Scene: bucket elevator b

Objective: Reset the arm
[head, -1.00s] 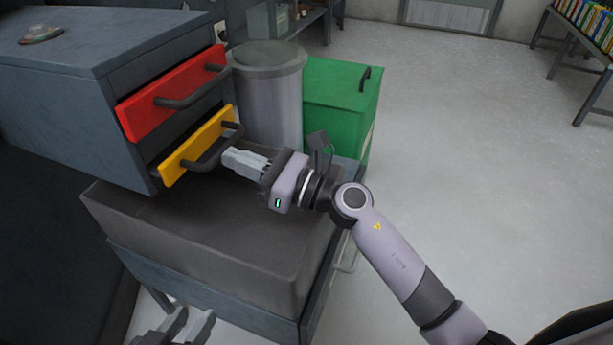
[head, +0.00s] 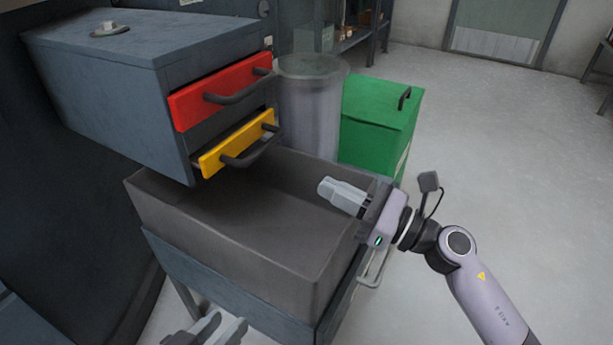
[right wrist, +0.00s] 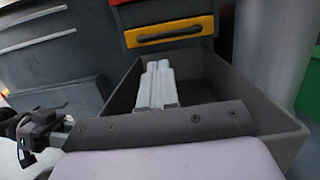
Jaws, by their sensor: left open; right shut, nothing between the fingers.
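My right gripper (head: 322,187) is shut and empty above the right part of an open grey bin (head: 240,255). It also shows in the right wrist view (right wrist: 157,66), with its fingers together in front of the bin's inside. My right arm comes in from the lower right of the head view. My left gripper (head: 226,327) is open and empty at the bottom edge of the head view, in front of the bin. Only its fingers and a little of its body show there.
A grey cabinet has a red drawer (head: 222,91) and a yellow drawer (head: 238,145), both standing out a little, behind the bin. A grey cylinder (head: 308,110) and a green box (head: 378,122) stand behind to the right. The floor (head: 500,150) at right is clear.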

